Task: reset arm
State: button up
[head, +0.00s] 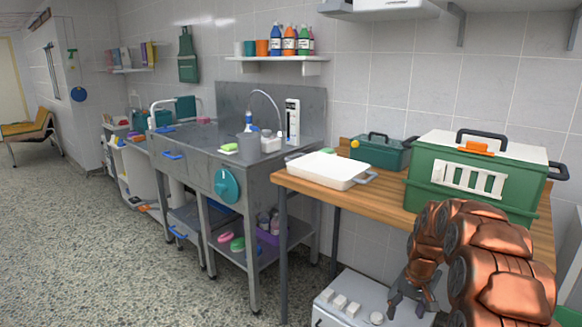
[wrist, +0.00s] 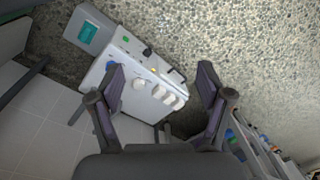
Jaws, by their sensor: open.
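My gripper (head: 413,290) hangs at the lower right of the head view, fingers downward, in front of the wooden-topped table. My copper-coloured arm (head: 500,265) is folded beside it. In the wrist view my gripper (wrist: 160,92) has its two dark fingers spread wide apart, with nothing between them. Below it is a white appliance (wrist: 140,85) with knobs; it also shows low in the head view (head: 350,305). The gripper looks apart from it.
The wooden table (head: 300,183) holds a white tray (head: 328,168), a small green case (head: 378,152) and a large green carrier (head: 465,205). A steel sink unit (head: 185,150) stands to the left. The speckled floor (head: 100,250) at left is clear.

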jog(key=s+a+r+p, duration=0.45)
jog(key=s+r, duration=0.35)
jog(key=r, duration=0.2)
jog(key=s+a+r+p, duration=0.45)
jog(key=s+r, duration=0.35)
jog(key=r, duration=0.3)
jog(key=s+a+r+p, duration=0.1)
jog(key=s+r+p, duration=0.2)
jog(key=s, duration=0.5)
jog(key=s+a+r+g+p, duration=0.1)
jog(key=s+a+r+p, duration=0.1)
jog(key=s+r, duration=0.3)
jog(key=s+a+r+m+h+p, duration=0.1)
jog(key=s+r+p, duration=0.3)
jog(key=s, duration=0.8)
jog(key=shift+s+a, duration=0.2)
